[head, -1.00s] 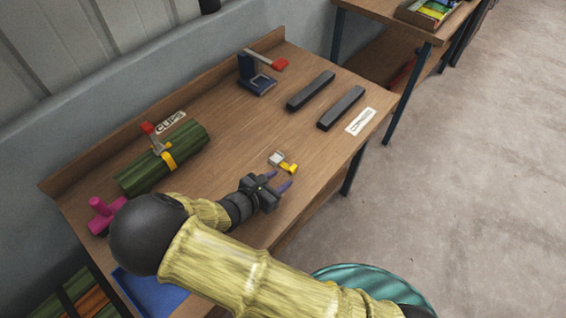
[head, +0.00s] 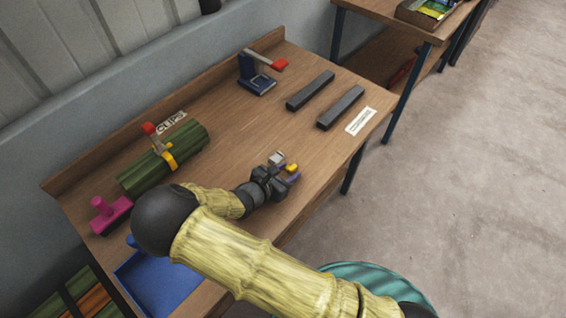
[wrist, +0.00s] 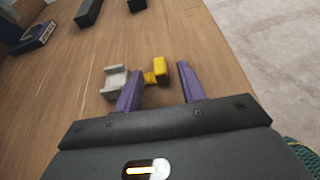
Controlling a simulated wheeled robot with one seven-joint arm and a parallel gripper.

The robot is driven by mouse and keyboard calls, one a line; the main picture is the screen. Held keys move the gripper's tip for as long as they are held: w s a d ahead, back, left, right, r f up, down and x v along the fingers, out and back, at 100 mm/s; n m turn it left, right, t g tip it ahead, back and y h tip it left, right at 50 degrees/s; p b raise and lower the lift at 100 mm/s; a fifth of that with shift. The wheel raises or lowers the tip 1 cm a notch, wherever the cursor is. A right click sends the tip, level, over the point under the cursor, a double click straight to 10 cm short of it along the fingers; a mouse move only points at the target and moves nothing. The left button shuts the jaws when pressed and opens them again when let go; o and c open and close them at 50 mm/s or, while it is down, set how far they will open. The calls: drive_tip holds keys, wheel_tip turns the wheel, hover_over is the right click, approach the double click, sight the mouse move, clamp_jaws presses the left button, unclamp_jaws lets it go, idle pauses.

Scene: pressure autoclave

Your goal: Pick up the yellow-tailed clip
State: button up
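The yellow-tailed clip lies on the wooden table; its yellow tail (head: 292,167) and pale grey body (head: 277,158) show just beyond my gripper (head: 284,174) in the head view. In the wrist view the yellow tail (wrist: 156,71) lies in the gap ahead of my gripper's purple fingers (wrist: 160,85). The grey body (wrist: 114,81) is to the left, beyond the left finger's tip and partly behind it. My gripper is open, with nothing held between the fingers. Whether the left finger touches the clip I cannot tell.
Two dark bars (head: 311,91) and a blue stand with a red-tipped lever (head: 258,82) are farther back. A green bundle (head: 165,157) with a yellow strap, a magenta piece (head: 110,214) and a blue tray (head: 170,285) are to the left. The table's right edge is near.

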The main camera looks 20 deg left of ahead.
clamp_jaws()
wheel_tip(320, 180, up, 10)
idle(0.8)
idle(0.3)
